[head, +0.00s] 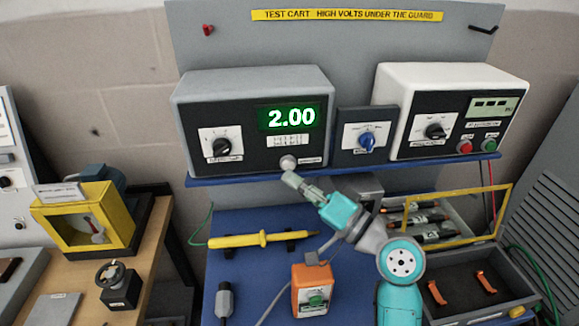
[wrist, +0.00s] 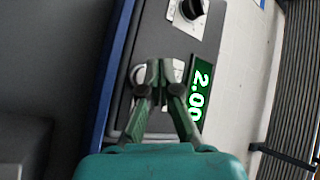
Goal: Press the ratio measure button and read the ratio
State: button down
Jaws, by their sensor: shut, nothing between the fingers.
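The grey ratio meter (head: 250,85) stands on the blue shelf at the left of the test cart. Its green display (head: 290,117) reads 2.00; it also shows in the wrist view (wrist: 197,95). A round pale button (head: 288,161) sits low on the meter's front, below the display. My gripper (head: 291,179) is shut and empty, its tips just below and in front of this button. In the wrist view, the fingertips (wrist: 160,68) partly cover the button (wrist: 138,74). I cannot tell whether they touch it.
A selector knob (head: 221,147) is on the meter's left. A blue-knobbed box (head: 367,140) and a white instrument (head: 450,75) stand to the right. Below lie a yellow probe (head: 250,240), an orange box (head: 312,278) and a yellow-framed tray (head: 453,255).

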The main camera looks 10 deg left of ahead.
jog(key=shift+w, duration=0.15)
dwell(0.4)
jog(key=shift+w+a, duration=0.15)
jog(key=shift+w, duration=0.15)
jog(key=shift+w+a, duration=0.1)
jog(key=shift+w, duration=0.3)
dwell(0.8)
jog(key=shift+s, duration=0.15)
jog(key=shift+s+d, duration=0.25)
jog(key=shift+s, duration=0.45)
jog(key=s+d, duration=0.1)
jog(key=s, duration=0.4)
jog(key=shift+s+d, duration=0.3)
jog(key=shift+s, duration=0.1)
dwell(0.5)
